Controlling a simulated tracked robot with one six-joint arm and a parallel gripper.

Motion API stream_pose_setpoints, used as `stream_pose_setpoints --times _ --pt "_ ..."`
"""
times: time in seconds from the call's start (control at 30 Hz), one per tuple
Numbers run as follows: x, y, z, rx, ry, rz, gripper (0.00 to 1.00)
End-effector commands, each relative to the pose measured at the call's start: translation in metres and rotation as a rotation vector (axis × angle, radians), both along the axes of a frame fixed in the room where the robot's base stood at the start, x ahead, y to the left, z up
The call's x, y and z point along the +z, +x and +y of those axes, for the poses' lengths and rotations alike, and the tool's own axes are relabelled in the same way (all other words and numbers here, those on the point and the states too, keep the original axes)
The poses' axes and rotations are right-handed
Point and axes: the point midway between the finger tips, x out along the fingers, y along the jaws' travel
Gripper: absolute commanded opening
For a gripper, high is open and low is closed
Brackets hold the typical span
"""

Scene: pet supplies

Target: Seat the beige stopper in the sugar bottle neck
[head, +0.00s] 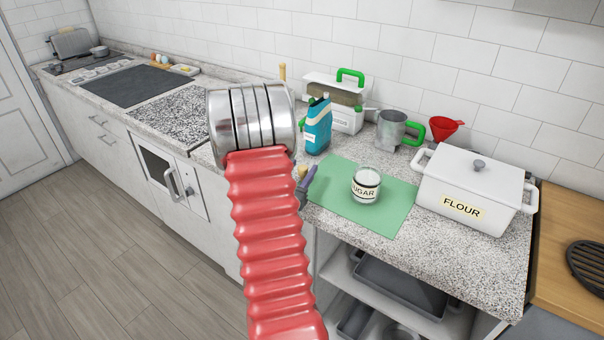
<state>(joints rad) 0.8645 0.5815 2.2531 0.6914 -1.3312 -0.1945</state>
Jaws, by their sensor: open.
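The sugar bottle (366,186) is a short clear jar with white contents and a SUGAR label. It stands upright on the green mat (395,198), and nothing clearly sits in its neck. My gripper (307,184) is mostly hidden behind my red arm and silver wrist. Only a dark grey-purple part shows at the mat's left edge, left of the bottle and apart from it. A small beige piece (302,172) shows beside that part; I cannot tell whether it is the stopper. My gripper is open.
A white FLOUR container (475,188) stands right of the mat. Behind are a blue jug (317,126), a green-handled white box (340,105), a metal cup (394,129) and a red funnel (444,129). The mat around the bottle is clear. The counter's front edge is close.

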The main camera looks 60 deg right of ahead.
Motion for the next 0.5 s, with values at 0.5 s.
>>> stream_pose_setpoints --times 0.5 --pt "-0.004 0.002 -0.042 -0.002 0.0 -0.002 0.47"
